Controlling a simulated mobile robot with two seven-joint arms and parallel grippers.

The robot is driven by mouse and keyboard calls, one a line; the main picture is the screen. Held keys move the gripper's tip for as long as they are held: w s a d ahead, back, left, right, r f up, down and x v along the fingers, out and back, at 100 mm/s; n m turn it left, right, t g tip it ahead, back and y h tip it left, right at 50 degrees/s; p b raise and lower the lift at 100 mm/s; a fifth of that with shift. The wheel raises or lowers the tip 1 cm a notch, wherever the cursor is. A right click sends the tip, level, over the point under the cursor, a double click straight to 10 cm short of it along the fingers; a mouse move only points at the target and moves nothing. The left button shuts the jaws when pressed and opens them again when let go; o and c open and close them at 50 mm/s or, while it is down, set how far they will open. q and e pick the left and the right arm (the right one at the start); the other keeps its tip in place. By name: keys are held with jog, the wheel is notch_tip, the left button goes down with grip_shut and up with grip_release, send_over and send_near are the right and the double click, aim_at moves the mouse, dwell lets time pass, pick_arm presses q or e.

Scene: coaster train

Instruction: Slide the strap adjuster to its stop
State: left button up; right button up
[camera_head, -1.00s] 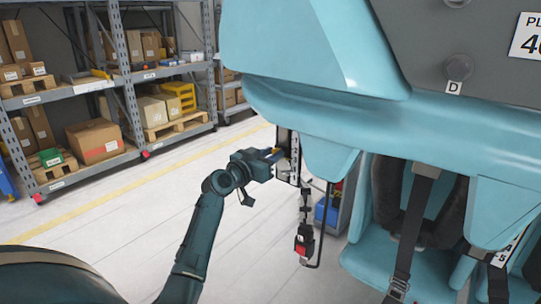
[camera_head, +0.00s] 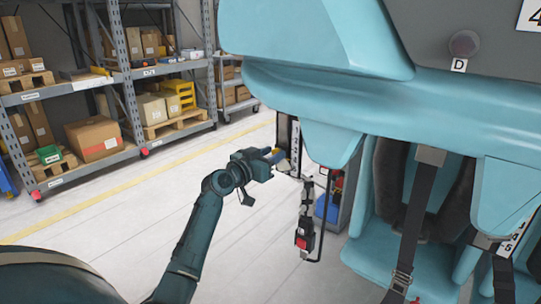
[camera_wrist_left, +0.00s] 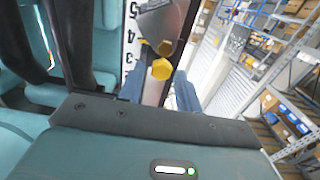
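My left gripper (camera_head: 277,156) is at the left edge of the turquoise coaster car, beside a white numbered scale (camera_head: 295,145). In the left wrist view its two blue fingers (camera_wrist_left: 159,92) stand apart, with a pale brownish strip visible between them. A grey metal piece with yellow parts (camera_wrist_left: 160,22), perhaps the strap adjuster, is just beyond the fingertips, in front of the scale (camera_wrist_left: 132,35). I cannot tell whether the fingers touch it. A black strap with a red and black buckle (camera_head: 304,236) hangs below the gripper. My right gripper is not in view.
The turquoise car (camera_head: 400,110) fills the right side, with seat straps (camera_head: 417,220) hanging inside. A blue bin (camera_head: 327,208) on a grey cart stands behind the hanging buckle. Shelves with boxes (camera_head: 95,138) stand at the left. The floor between is clear.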

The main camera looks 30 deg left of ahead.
pick_arm(q)
jog(key=shift+o, duration=1.1)
jog(key=shift+s, duration=0.1)
jog(key=s+a, duration=0.1)
jog(key=s, duration=1.2)
